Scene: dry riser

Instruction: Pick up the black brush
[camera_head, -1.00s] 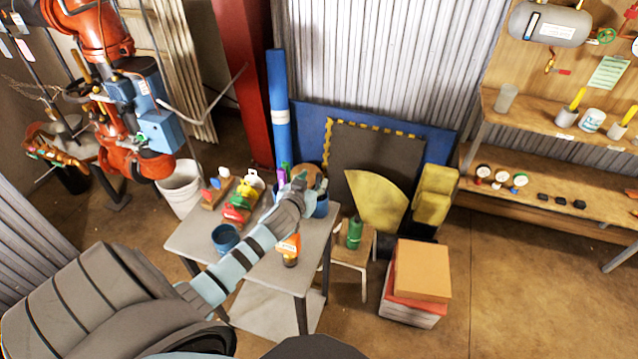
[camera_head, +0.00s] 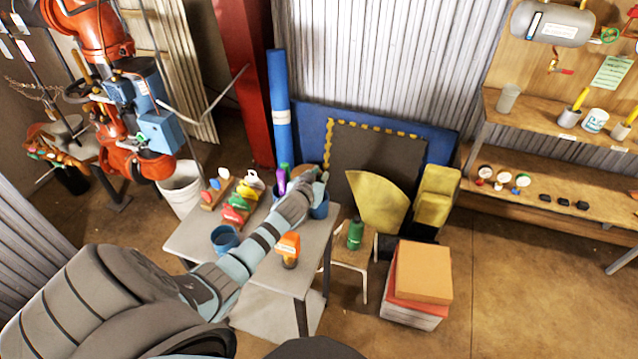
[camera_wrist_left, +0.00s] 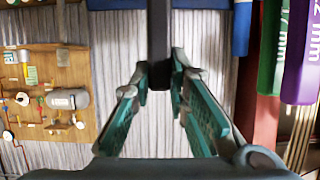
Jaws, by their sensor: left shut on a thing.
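The black brush (camera_wrist_left: 158,40) shows in the left wrist view as a dark upright bar between the fingertips. My left gripper (camera_wrist_left: 161,77) is shut on it. In the head view my left gripper (camera_head: 318,181) is above the far right part of the grey table, over a blue cup (camera_head: 320,209). There the brush is too small or hidden to make out. My right gripper is in neither view.
A second blue cup (camera_head: 225,239), an orange item (camera_head: 288,246) and several coloured pieces stand on the grey table (camera_head: 262,284). A stool with a green bottle (camera_head: 355,233) and stacked boxes (camera_head: 421,272) are to the right. Open floor lies further right.

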